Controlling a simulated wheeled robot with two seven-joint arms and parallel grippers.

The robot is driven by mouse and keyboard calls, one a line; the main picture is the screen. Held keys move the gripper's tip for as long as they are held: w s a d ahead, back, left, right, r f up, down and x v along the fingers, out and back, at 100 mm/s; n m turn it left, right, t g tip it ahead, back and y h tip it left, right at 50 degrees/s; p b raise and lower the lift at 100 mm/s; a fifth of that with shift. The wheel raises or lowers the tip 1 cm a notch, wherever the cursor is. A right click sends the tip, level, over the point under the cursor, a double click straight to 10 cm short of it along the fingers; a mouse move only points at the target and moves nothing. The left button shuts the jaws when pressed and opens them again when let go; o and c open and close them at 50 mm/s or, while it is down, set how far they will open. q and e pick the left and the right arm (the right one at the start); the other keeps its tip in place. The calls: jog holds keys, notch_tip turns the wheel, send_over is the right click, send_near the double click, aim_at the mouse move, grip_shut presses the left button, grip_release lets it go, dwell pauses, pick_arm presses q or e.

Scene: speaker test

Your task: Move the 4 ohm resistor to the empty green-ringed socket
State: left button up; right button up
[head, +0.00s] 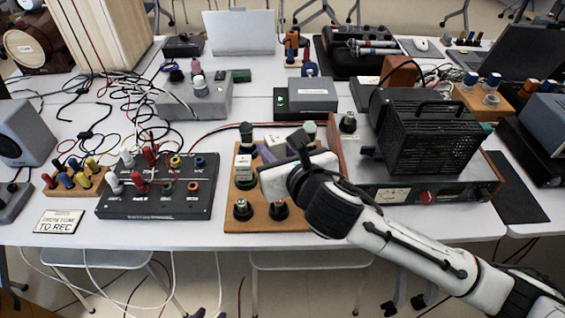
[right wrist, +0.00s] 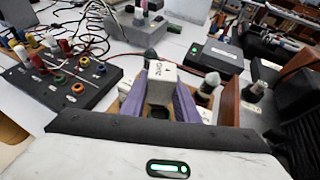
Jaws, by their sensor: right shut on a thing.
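A pale grey resistor block (right wrist: 160,82) is between the purple fingers of my right gripper (right wrist: 172,98), which is shut on it. Its printed label is too small to read fully. In the head view my right gripper (head: 276,152) is over the wooden board (head: 268,218), and its white body hides most of the held block. The green-ringed socket (head: 168,188) is on the black panel (head: 150,205) left of the board. It looks empty, and it also shows at the left of the right wrist view (right wrist: 58,78). My left gripper is not in view.
A labelled white block (head: 243,167) and dark round terminals (head: 243,209) are on the board. Red, white, yellow and blue fittings crowd the panel, with a red plug (head: 140,184) beside the green-ringed socket. A caged black device (head: 425,135) stands right. Loose cables lie behind the panel.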

aim_at(278, 136)
jog(key=w, duration=0.2)
jog(key=w+r, duration=0.1)
jog(key=shift+d+r+p, duration=0.1)
jog(key=shift+d+p, duration=0.15)
jog(key=shift+p, duration=0.15)
notch_tip(278, 136, down, 6)
jog(key=shift+r+b, duration=0.15)
jog(key=shift+b, duration=0.5)
jog(key=shift+f+b, duration=0.4)
jog(key=shift+f, duration=1.6)
jog(key=shift+f, duration=0.2)
jog(key=o, duration=1.1)
